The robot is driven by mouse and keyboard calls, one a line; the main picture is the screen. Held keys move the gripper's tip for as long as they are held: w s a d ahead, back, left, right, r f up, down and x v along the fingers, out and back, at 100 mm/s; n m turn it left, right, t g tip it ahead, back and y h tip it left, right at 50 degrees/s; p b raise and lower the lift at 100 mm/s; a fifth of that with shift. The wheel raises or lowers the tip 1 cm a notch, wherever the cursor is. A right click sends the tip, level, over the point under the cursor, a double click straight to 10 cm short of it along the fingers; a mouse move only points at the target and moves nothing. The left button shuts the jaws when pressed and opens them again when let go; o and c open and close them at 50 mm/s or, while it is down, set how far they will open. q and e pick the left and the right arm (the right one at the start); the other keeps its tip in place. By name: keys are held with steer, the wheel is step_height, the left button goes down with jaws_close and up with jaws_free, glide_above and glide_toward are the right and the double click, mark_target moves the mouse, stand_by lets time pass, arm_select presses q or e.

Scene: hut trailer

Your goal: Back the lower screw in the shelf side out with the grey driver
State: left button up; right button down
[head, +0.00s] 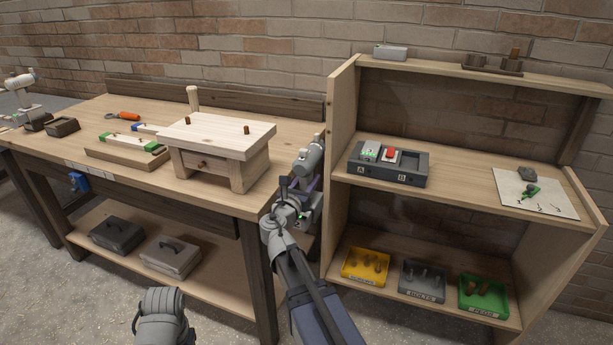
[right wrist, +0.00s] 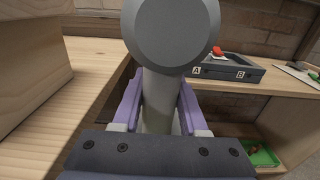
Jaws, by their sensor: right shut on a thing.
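My right gripper (head: 314,184) is between the workbench and the left shelf side (head: 341,115). In the right wrist view its purple fingers (right wrist: 160,108) are shut on the grey driver (right wrist: 172,30), whose broad round end faces the camera and whose narrower part runs down between the fingers. The lower screw does not show; the outer face of the shelf side is turned away or hidden behind my arm. I cannot tell whether the driver touches a screw. Part of my left arm shows at the bottom of the head view, but its gripper does not.
The workbench (head: 215,205) stands close on the left, with a small wooden stand (head: 220,133) near its right end. The shelf holds an A/B box (head: 388,165), a white sheet (head: 550,203) and yellow (head: 365,267), grey and green bins. The gap around my right gripper is narrow.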

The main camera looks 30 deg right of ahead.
stand_by(0.3)
steer(key=shift+x, duration=2.8)
steer(key=shift+w+d, duration=0.25)
steer(key=shift+d, duration=0.05)
steer(key=shift+w+d, duration=0.15)
steer(key=shift+d, duration=0.1)
steer(key=shift+a+r, duration=0.2)
steer(key=shift+a, duration=0.05)
stand_by(0.6)
steer(key=shift+s+a+f, duration=0.2)
steer(key=shift+s+a, duration=0.35)
steer(key=shift+s, duration=0.05)
stand_by(1.1)
steer(key=shift+w+d, duration=0.3)
steer(key=shift+d, duration=0.05)
stand_by(1.5)
